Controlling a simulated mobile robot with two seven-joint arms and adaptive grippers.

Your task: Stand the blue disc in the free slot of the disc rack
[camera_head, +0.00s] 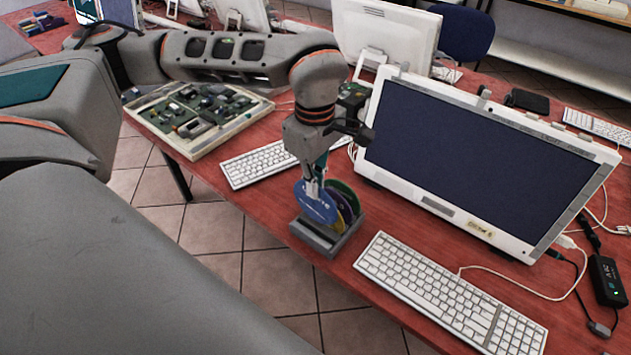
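The blue disc (315,204) is upright at the left end of the grey disc rack (318,243), near the table's front edge. My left gripper (313,187) points down from above, and its fingers close on the upper edge of the blue disc. I cannot tell whether the disc's lower edge rests in the slot or is just above it. Behind it stand a yellow and purple disc (344,209) and a green disc (349,194), partly hidden by the blue one. The slots themselves are mostly hidden. My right gripper is not in view.
A white keyboard (450,293) lies right of the rack, and another keyboard (256,165) lies behind it to the left. A large monitor (480,160) stands to the right. A tray of electronic parts (196,117) sits at the left. Cables (565,290) lie at the far right.

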